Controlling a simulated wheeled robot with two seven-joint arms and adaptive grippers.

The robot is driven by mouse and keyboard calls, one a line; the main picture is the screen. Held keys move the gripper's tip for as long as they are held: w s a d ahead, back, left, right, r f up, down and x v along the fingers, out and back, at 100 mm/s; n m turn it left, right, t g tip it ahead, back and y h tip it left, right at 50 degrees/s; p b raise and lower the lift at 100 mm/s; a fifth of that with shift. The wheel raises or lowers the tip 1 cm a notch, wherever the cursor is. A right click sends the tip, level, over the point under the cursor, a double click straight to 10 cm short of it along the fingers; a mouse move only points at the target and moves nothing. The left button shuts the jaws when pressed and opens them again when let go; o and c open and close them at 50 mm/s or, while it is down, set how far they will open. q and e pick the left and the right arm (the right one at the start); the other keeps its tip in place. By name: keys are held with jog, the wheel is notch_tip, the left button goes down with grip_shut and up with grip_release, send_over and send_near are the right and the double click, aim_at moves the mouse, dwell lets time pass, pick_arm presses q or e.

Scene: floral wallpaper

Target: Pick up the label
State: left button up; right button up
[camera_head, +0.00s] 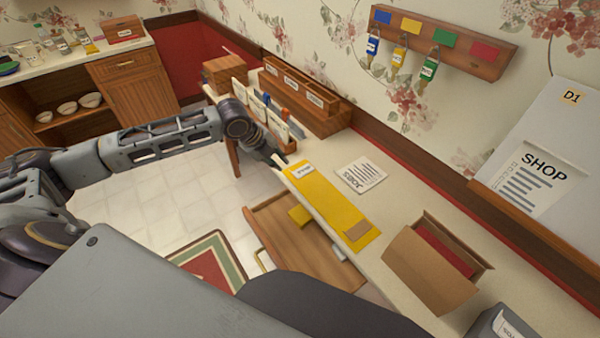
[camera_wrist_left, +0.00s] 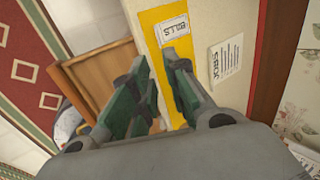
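A small white label (camera_head: 303,170) with dark lettering lies on the far end of the yellow mat (camera_head: 325,198) on the counter. In the left wrist view the label (camera_wrist_left: 174,29) reads "BILLS" and lies beyond my fingertips, apart from them. My left gripper (camera_head: 280,161) is over the counter's edge, just left of the label. In the left wrist view the gripper (camera_wrist_left: 157,58) has its green-padded fingers spread, with nothing between them. My right gripper is in neither view.
An open drawer (camera_head: 278,230) juts out below the counter (camera_head: 395,215). A "JOBS" paper (camera_head: 361,175) lies right of the mat, and an open cardboard box (camera_head: 425,275) stands nearer me. A wooden organiser (camera_head: 310,108) stands behind. Tags hang on a wall rack (camera_head: 480,62).

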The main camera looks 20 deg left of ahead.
pick_arm(q)
jog(key=x, duration=0.8)
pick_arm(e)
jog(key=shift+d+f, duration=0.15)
